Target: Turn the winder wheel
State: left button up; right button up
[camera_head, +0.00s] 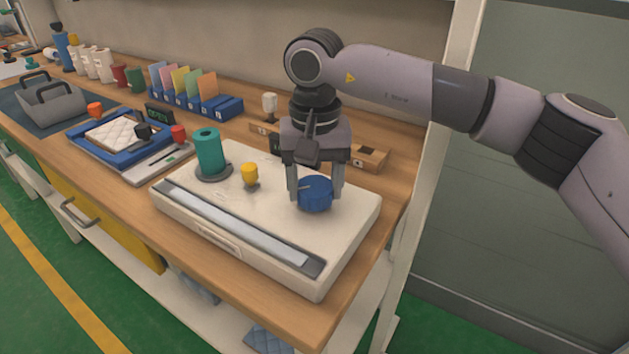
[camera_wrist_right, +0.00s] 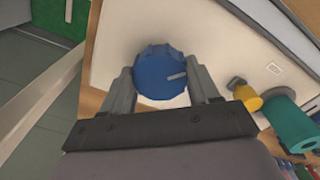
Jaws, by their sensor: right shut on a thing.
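The winder wheel (camera_head: 315,194) is a blue knob on the right part of a white, flat machine (camera_head: 258,268). My right gripper (camera_head: 315,190) comes down from above with a finger on each side of the wheel and is shut on it. In the right wrist view the blue wheel (camera_wrist_right: 160,74) sits between the two fingers of my right gripper (camera_wrist_right: 163,88), and a light pointer mark on its top points right. The wheel's underside is hidden. My left gripper is not in view.
A green spool (camera_head: 208,152) and a small yellow knob (camera_head: 250,173) stand on the machine left of the wheel. A wooden block (camera_head: 369,158) lies behind it. A blue tray (camera_head: 97,153), blue bins with coloured cards (camera_head: 187,100) and a grey caddy (camera_head: 57,104) stand further left.

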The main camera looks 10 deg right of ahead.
aim_at(315, 186)
jog(key=shift+w+r+n, duration=0.1)
jog(key=shift+r+n, duration=0.1)
jog(key=shift+n, duration=1.4)
jog(key=o, duration=1.1)
jog(key=shift+f, duration=0.1)
jog(key=shift+c, duration=0.2)
notch_tip(315, 186, up, 7)
jog(key=shift+r, duration=0.1)
